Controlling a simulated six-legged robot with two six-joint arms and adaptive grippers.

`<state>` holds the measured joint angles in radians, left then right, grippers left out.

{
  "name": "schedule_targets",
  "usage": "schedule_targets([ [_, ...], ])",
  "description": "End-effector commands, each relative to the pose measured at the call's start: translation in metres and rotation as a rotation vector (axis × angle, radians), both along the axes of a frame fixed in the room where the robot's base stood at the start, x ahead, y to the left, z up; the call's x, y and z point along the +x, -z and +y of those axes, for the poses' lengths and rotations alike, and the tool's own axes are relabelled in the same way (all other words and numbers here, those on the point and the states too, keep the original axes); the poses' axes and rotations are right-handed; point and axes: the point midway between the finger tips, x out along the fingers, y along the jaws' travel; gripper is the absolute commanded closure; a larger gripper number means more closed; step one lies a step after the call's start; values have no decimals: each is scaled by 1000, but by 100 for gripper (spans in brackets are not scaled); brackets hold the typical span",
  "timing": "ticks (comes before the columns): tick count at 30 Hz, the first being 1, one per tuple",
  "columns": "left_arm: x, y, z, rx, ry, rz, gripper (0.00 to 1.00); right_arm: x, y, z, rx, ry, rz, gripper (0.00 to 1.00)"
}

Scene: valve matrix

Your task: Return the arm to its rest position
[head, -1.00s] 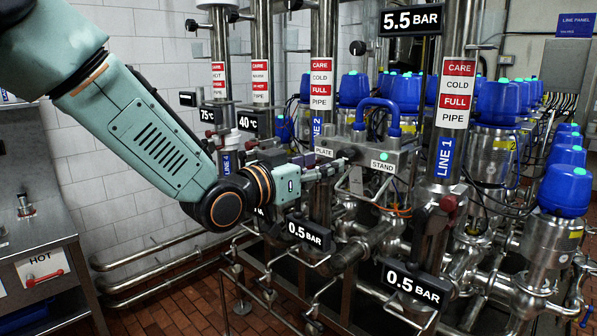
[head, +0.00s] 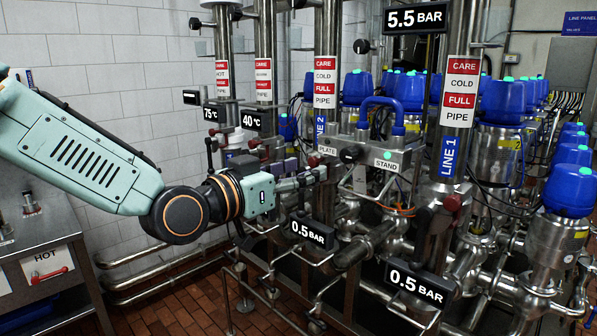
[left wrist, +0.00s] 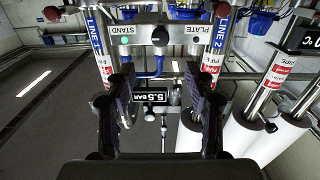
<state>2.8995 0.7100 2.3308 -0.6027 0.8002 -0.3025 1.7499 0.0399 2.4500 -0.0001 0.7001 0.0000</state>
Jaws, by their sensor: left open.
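My left arm comes in from the left in the head view. Its pale green wrist ends in the left gripper (head: 308,174), just left of the grey STAND/PLATE box (head: 368,148) with a blue handle. In the left wrist view, the two dark fingers of the left gripper (left wrist: 160,100) are spread apart with nothing between them. The STAND/PLATE box (left wrist: 180,32) shows upside down there, beyond the fingertips. A black knob (head: 350,154) on the box is clear of the fingers. My right gripper is in neither view.
The LINE 1 pipe (head: 458,100) and blue-capped valves (head: 567,190) stand on the right. A 0.5 BAR sign (head: 307,233) hangs below the gripper. A metal cabinet marked HOT (head: 48,270) stands at the left.

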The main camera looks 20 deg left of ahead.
Motion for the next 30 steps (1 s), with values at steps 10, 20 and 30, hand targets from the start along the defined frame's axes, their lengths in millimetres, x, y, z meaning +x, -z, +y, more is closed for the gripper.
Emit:
schedule_targets([
  [10,0,2,1,-28,-4,17,46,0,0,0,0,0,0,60],
  [20,-11,129,4,-175,-143,395,46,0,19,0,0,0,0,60],
  [30,-84,333,0,-108,-279,847,46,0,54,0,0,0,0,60],
])
